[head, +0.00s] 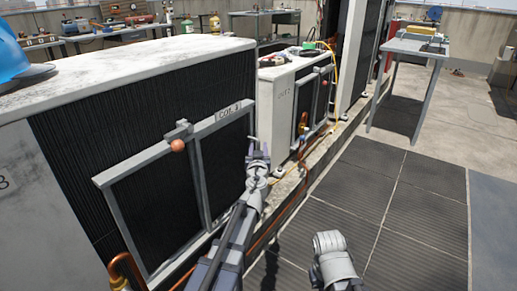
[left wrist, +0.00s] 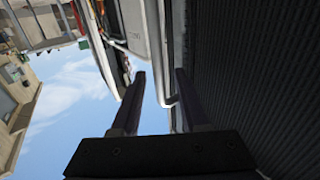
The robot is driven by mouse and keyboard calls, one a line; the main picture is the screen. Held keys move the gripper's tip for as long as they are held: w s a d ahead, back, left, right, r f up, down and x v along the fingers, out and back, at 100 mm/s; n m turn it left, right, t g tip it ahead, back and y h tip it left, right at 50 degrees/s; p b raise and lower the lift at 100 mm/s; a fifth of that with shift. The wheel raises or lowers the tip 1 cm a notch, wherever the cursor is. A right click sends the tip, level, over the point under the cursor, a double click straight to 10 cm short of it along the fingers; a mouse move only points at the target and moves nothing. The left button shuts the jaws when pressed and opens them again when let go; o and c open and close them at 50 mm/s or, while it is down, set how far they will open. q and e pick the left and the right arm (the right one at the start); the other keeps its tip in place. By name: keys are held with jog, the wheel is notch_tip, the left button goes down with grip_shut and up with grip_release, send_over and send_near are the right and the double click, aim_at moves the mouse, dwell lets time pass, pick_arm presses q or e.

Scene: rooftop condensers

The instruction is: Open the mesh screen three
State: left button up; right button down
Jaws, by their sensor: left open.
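The mesh screen (head: 223,168) is a dark mesh panel in a grey frame on the near condenser's side, with a label (head: 229,109) that seems to read "COIL 3". A second framed dark panel (head: 155,210) adjoins it on the left. A latch with an orange ball knob (head: 177,146) sits at the top where they meet. My left gripper (head: 258,160) is open beside the screen's right edge. In the left wrist view, a bent grey bar (left wrist: 157,60) reaches between the open fingers (left wrist: 160,95); contact is unclear. My right gripper is out of view; only part of that arm shows.
The large condenser (head: 150,68) fills the left side, with a blue object (head: 22,55) on top. A smaller condenser (head: 282,100) with hoses stands beyond. Copper pipes (head: 125,268) run low along the base. Dark floor mats (head: 420,190) lie clear at right; a table (head: 415,45) stands behind.

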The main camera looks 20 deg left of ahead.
pick_arm(q)
grip_shut()
dwell(0.3)
dwell(1.1)
